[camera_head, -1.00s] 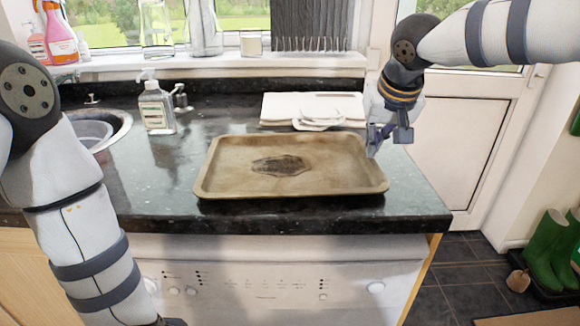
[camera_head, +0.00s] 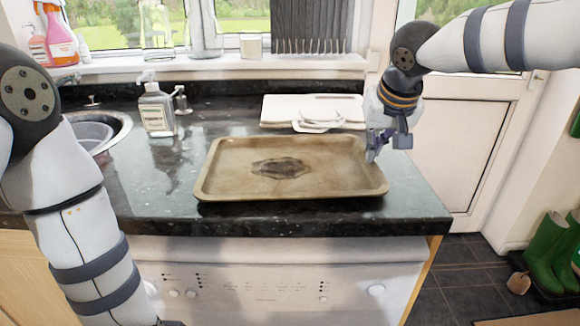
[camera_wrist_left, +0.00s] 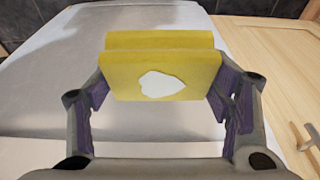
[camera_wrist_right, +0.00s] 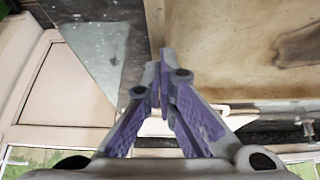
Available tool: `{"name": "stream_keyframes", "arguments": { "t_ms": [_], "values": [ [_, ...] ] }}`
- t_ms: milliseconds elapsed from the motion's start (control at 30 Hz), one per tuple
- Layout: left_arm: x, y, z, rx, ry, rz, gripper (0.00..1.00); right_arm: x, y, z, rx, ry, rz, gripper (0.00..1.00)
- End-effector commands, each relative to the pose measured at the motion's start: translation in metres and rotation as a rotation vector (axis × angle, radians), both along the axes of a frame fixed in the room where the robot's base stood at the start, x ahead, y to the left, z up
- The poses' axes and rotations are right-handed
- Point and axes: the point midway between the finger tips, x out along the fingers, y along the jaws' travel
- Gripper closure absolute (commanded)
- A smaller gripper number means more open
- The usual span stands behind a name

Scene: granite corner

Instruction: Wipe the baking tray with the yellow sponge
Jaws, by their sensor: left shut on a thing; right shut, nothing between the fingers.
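The baking tray (camera_head: 230,180) lies flat on the dark counter, with a dark stain near its middle. Part of it also shows in the right wrist view (camera_wrist_right: 215,65). My right gripper (camera_head: 372,155) is shut and empty at the tray's right rim; its fingertips (camera_wrist_right: 164,55) meet in the right wrist view. I cannot tell whether they touch the rim. My left gripper is below the head view. In the left wrist view it (camera_wrist_left: 163,85) is shut on the yellow sponge (camera_wrist_left: 200,80), which has a white patch. The sponge is in front of the white appliance, away from the tray.
A soap bottle (camera_head: 157,110) stands by the sink (camera_head: 112,130) at the left. White boards and small plates (camera_head: 318,112) lie behind the tray. The counter's front edge (camera_head: 300,225) runs above the white appliance (camera_head: 270,275). Bare counter (camera_head: 425,195) lies right of the tray.

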Motion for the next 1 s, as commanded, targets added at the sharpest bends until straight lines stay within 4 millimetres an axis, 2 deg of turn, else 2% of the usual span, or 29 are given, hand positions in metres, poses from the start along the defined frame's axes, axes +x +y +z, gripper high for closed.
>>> {"name": "stream_keyframes", "arguments": {
  "t_ms": [167,700,1000],
  "values": [
    [0.0,0.0,0.001,0.0,-0.001,0.0,0.5,0.0,0.0,-0.001,0.001,-0.001,0.0,1.0],
    [0.007,0.0,0.02,0.0,-0.036,0.0,0.5,0.0,0.0,0.054,0.001,-0.003,0.0,1.0],
    [0.007,0.0,0.02,0.0,-0.036,0.0,0.5,0.0,0.0,0.058,0.001,0.0,0.0,1.0]
  ]
}}
